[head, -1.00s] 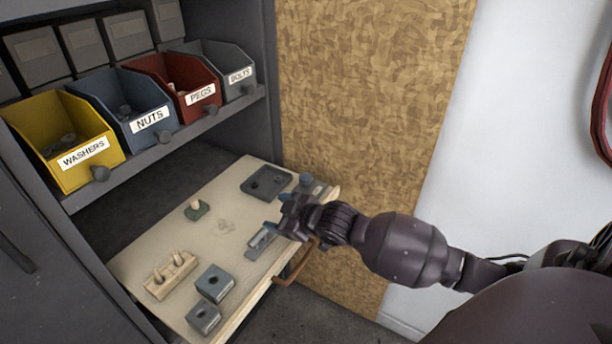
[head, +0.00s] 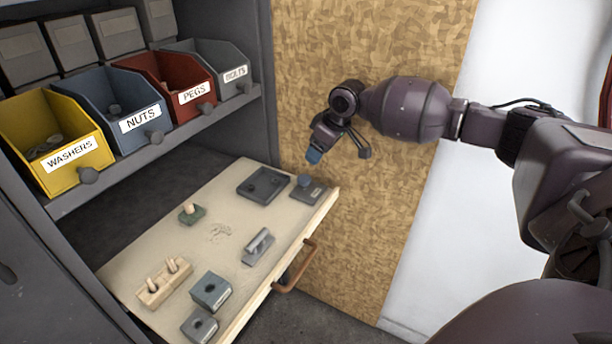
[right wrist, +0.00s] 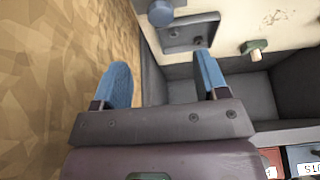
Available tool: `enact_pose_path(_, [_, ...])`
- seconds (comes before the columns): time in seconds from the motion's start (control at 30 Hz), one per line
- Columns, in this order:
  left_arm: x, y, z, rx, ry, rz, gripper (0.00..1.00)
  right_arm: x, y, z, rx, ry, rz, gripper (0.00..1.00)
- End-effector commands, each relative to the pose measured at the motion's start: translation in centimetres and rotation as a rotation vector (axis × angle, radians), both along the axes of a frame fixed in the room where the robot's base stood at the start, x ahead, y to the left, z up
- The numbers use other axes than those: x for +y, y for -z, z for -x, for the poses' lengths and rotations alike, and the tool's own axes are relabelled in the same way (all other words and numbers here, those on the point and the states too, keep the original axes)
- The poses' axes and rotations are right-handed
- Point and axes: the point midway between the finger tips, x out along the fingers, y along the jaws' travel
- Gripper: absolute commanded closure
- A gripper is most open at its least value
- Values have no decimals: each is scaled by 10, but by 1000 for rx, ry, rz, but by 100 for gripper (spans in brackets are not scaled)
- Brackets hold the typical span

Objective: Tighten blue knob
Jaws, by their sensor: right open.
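The blue knob (head: 305,181) sits on a grey block (head: 311,193) at the far right corner of the pulled-out wooden drawer board (head: 225,180). It also shows at the top of the right wrist view (right wrist: 160,13). My right gripper (head: 338,154) is open and empty, raised above and to the right of the knob, apart from it. In the right wrist view its two blue fingertips (right wrist: 163,80) are spread wide with nothing between them. My left gripper is not in view.
A dark plate with holes (head: 263,185) is left of the knob. A metal-handled piece (head: 258,246), a green block with a peg (head: 190,213), a peg holder (head: 165,282) and grey blocks (head: 210,291) lie on the board. Labelled bins (head: 135,110) stand on the shelf behind.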

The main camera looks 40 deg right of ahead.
Motion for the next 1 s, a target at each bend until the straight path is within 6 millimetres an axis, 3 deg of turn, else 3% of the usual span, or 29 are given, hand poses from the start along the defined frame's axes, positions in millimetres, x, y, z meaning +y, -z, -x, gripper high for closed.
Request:
enact_pose_path(0.27, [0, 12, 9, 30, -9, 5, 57, 3, 18, -4, 11, -2, 0, 33])
enact_pose_path(0.6, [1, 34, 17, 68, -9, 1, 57, 11, 71, -23, 14, -2, 0, 33])
enact_pose_path(0.8, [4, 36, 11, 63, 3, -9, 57, 15, 96, -33, 12, -2, 1, 33])
enact_pose_path(1.0, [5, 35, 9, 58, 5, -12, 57, 17, 101, -37, 5, -3, 1, 33])
